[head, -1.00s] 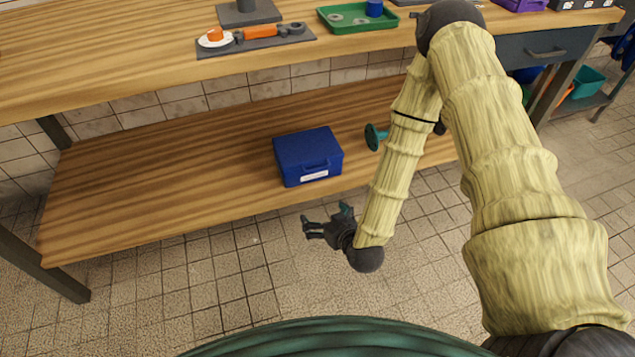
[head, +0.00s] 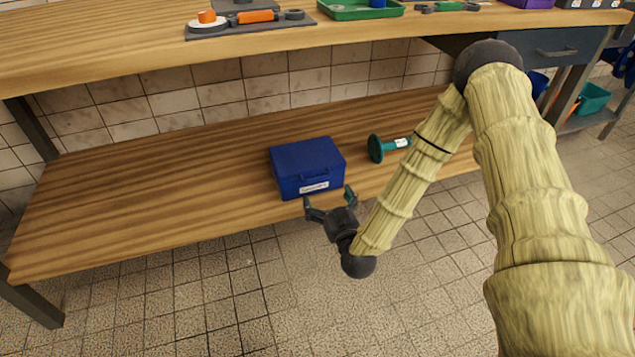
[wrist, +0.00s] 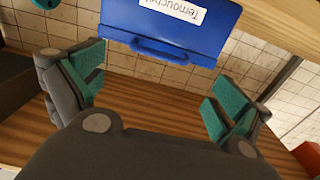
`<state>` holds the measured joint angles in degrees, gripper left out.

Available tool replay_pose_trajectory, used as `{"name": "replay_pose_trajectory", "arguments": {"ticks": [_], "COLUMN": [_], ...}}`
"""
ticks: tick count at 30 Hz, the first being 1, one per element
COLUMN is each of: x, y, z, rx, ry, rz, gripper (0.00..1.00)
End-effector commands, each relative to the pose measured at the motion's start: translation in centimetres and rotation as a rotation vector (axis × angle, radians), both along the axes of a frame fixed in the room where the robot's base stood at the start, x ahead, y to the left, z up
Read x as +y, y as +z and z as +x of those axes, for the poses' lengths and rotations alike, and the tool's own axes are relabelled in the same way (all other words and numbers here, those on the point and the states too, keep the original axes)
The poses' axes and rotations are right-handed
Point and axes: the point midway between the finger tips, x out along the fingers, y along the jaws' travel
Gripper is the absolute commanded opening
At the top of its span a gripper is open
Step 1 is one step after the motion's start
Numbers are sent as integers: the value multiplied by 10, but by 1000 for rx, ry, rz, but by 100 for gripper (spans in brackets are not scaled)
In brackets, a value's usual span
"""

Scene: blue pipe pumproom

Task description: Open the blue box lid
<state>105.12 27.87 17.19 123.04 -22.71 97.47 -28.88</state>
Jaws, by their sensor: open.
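The blue box (head: 306,166) sits on the lower wooden shelf, its lid shut, with a handle and a white label on its front. My gripper (head: 330,200) is open and empty, just in front of the box's front face, its fingers pointing towards it. In the wrist view, the box (wrist: 196,33) appears upside down at the top, with its handle (wrist: 160,50) between and beyond the fingers of my gripper (wrist: 155,95). I see no contact with the box.
A green round-ended object (head: 378,148) lies on the shelf (head: 140,205) right of the box. The upper bench (head: 110,55) overhangs the shelf and carries a green tray (head: 345,12) and several parts. The shelf left of the box is clear.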

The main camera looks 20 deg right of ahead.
Motion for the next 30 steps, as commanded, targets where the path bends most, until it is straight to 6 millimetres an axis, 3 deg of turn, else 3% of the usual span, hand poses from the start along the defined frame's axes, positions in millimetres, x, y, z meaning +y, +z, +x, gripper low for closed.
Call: {"name": "replay_pose_trajectory", "arguments": {"ticks": [9, 15, 29, 30], "x": [1, 2, 3, 3], "y": [-3, -2, 0, -1], "z": [52, 74, 83, 83], "rx": [-2, 0, 1, 1], "ry": [-1, 0, 1, 1], "rz": [0, 0, 1, 1], "gripper": [100, 100, 100, 93]}}
